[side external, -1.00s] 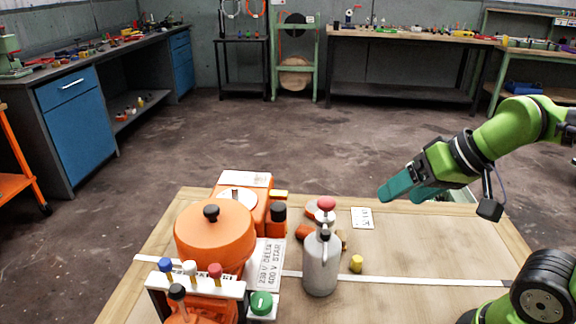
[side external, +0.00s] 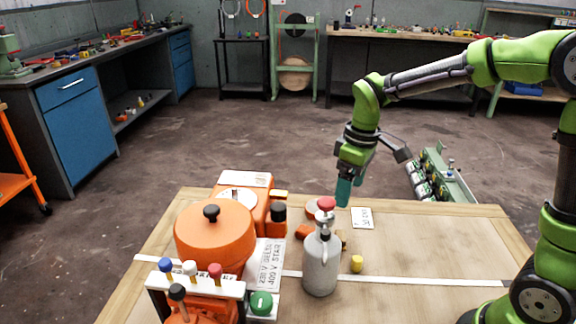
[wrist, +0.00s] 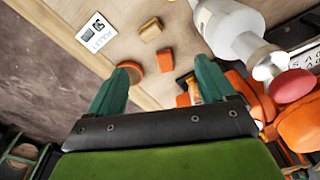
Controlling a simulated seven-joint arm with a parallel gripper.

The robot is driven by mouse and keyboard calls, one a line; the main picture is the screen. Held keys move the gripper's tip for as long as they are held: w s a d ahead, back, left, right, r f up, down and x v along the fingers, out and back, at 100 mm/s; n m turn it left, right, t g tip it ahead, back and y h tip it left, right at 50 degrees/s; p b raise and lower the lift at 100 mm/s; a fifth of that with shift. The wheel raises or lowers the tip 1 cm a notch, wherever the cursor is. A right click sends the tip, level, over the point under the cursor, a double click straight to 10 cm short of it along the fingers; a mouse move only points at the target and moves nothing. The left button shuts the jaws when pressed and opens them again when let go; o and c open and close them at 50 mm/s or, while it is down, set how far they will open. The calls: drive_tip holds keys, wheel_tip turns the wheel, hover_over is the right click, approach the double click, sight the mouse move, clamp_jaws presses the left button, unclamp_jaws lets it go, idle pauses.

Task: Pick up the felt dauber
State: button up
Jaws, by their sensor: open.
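I cannot tell for certain which small piece is the felt dauber. A round orange-brown disc with a pale top (side external: 313,207) lies at the back of the table; the left finger partly covers it in the wrist view (wrist: 133,72). An orange block (side external: 303,232) lies in front of it, also in the wrist view (wrist: 165,60). A tan block (side external: 343,236) is partly hidden by the grey bottle in the side view and clear in the wrist view (wrist: 151,29). My gripper (side external: 345,192) is open and empty, pointing down above the table's back; both fingers show in the wrist view (wrist: 165,72).
A grey bottle with a red knob (side external: 320,265) stands close in front of the small pieces. A yellow piece (side external: 356,263) lies at its right. An orange machine (side external: 215,235) fills the left side. A white card (side external: 362,217) lies flat. The table's right side (side external: 440,240) is free.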

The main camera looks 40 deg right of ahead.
drive_tip(key=w+n, duration=0.3)
drive_tip(key=n, duration=0.2)
hover_over(339, 234)
drive_tip(key=shift+g, duration=0.4)
wheel_tip(339, 234, down, 12)
drive_tip(key=shift+w+a+r, duration=0.1)
drive_tip(key=shift+a+r, duration=0.05)
drive_tip(key=shift+r, duration=0.05)
drive_tip(key=shift+s+f, duration=0.2)
drive_tip(key=shift+f, duration=2.45)
drive_tip(key=c, duration=1.2)
drive_tip(key=shift+r, duration=0.1)
